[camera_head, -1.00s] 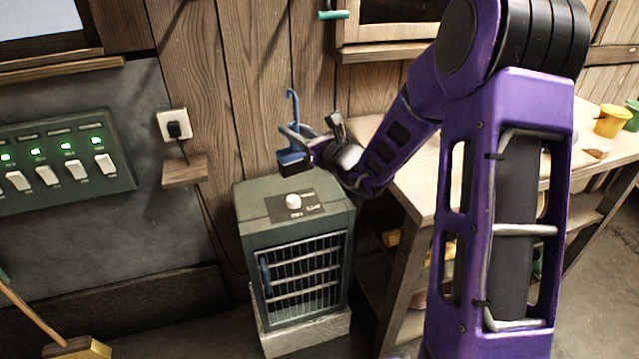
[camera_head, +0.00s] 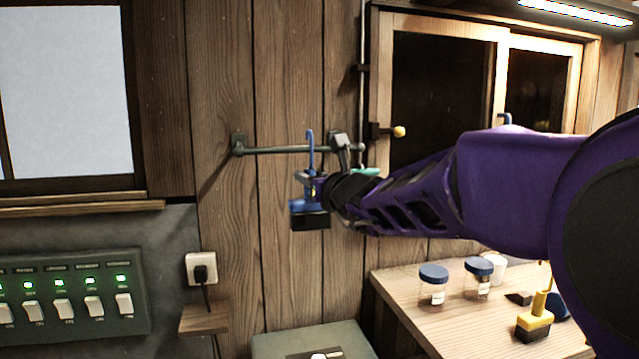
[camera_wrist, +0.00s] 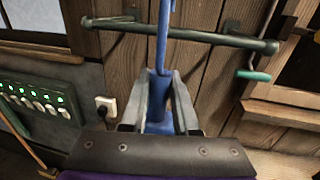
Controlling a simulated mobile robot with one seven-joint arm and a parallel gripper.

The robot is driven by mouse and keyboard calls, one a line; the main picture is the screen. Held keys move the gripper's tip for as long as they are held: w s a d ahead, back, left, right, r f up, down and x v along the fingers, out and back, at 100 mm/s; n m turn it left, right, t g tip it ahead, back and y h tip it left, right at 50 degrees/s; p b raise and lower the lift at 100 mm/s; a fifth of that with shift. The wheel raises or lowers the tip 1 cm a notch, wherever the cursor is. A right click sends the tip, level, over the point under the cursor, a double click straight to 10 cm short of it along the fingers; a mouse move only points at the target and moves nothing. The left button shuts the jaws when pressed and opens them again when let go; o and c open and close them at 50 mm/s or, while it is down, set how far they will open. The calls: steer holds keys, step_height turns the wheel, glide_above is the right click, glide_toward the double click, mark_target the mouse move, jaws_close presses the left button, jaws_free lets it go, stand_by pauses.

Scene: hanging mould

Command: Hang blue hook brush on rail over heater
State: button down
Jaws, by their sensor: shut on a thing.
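My gripper (camera_head: 316,187) is shut on the blue hook brush (camera_head: 302,206), holding it upright, with its black bristles at the bottom. The brush's hooked top rises slightly above the dark green wall rail (camera_head: 268,150). In the wrist view, the brush's blue shaft (camera_wrist: 163,40) stands between the fingers (camera_wrist: 160,100) and crosses in front of the rail (camera_wrist: 212,38). Only the top of the heater (camera_head: 275,346) shows, below the brush.
A wall socket (camera_head: 201,268) with a plug and a green switch panel (camera_head: 75,300) are at left. A workbench (camera_head: 400,310) with blue-lidded jars (camera_head: 433,285) stands at right. A teal handle (camera_wrist: 254,76) lies just below the rail's right end.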

steer(key=w+a+f, duration=0.2)
steer(key=w, duration=0.5)
steer(key=shift+f, duration=0.3)
stand_by(0.4)
steer(key=shift+w, duration=0.1)
steer(key=c, duration=0.6)
jaws_free()
